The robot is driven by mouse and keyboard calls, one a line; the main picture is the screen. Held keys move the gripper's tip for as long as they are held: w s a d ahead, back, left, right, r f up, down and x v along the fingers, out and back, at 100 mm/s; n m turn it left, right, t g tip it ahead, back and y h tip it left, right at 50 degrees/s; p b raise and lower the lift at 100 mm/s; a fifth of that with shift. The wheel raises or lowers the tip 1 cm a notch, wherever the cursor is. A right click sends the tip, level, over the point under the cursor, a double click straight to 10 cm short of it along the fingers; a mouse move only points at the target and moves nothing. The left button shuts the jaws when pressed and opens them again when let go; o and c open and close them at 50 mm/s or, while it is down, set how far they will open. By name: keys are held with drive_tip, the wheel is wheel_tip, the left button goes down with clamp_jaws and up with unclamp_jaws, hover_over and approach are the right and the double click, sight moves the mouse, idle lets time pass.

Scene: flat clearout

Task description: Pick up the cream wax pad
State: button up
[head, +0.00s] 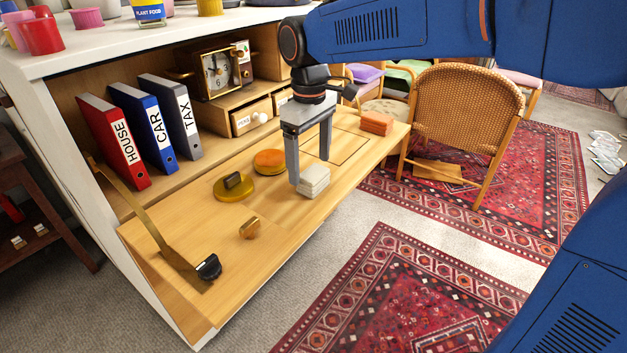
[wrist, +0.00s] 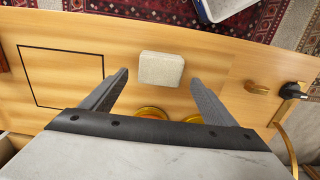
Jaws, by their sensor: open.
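The cream wax pad (head: 315,181) is a small pale block lying flat on the wooden desk flap, near its front edge. In the wrist view the pad (wrist: 161,69) lies ahead of the fingertips, about midway between their lines, with bare wood around it. My gripper (head: 309,171) is open and points down at the pad in the head view, one finger overlapping the pad's left side there. In the wrist view both fingers of my gripper (wrist: 158,77) are spread wider than the pad, with nothing held. I cannot tell whether a finger touches the pad.
Behind the pad lie an orange disc (head: 270,161) and a yellow disc (head: 234,188) with a dark block on it. A brass knob (head: 249,227) lies to the left. An orange stack (head: 376,123) sits farther right. A wicker chair (head: 466,105) stands beyond the flap.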

sight(311, 171)
drive_tip(key=shift+f, duration=2)
drive_tip(key=c, duration=1.1)
drive_tip(key=shift+r, duration=0.1)
wheel_tip(311, 171, up, 10)
drive_tip(key=shift+f, duration=0.1)
